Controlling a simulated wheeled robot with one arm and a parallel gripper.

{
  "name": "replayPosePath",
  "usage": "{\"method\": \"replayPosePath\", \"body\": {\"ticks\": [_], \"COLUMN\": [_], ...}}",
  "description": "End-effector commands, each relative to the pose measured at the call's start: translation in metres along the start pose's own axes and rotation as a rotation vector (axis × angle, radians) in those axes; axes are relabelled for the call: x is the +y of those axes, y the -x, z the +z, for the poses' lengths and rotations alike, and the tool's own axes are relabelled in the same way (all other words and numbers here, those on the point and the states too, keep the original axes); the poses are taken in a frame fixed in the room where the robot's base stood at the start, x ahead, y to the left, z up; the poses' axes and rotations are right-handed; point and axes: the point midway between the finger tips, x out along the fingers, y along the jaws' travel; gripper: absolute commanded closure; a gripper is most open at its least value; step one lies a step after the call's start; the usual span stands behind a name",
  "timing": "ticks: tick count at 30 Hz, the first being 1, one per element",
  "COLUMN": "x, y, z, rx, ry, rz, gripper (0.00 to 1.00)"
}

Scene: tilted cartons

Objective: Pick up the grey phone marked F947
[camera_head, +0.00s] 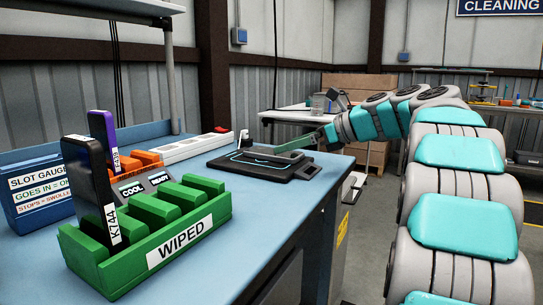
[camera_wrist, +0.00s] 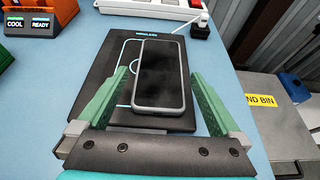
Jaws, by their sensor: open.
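A phone with a grey rim and a dark screen (camera_wrist: 162,72) lies face up on a black charging pad (camera_wrist: 112,68) in the wrist view. No F947 mark shows on it there. My gripper (camera_wrist: 160,80) is open, with one green finger on each side of the phone and apart from it. In the head view the pad (camera_head: 228,163) lies on the blue bench, with my gripper (camera_head: 298,144) at its far right. I cannot make out the phone clearly in the head view.
A purple phone (camera_head: 103,135) stands in an orange rack (camera_head: 148,158) behind. A white power strip (camera_head: 185,149) and plug lie behind the pad. The bench's right edge is close.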

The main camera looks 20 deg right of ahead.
Motion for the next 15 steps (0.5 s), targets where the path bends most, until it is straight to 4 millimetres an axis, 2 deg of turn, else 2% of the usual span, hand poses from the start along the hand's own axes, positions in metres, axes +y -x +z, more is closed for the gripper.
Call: {"method": "replayPosePath", "body": {"ticks": [7, 15], "x": [-0.001, -0.001], "y": [-0.035, -0.043], "z": [-0.007, -0.005], "rx": [0.004, 0.001], "ry": [-0.002, -0.001], "rz": [0.002, 0.001], "gripper": [0.00, 0.00]}}
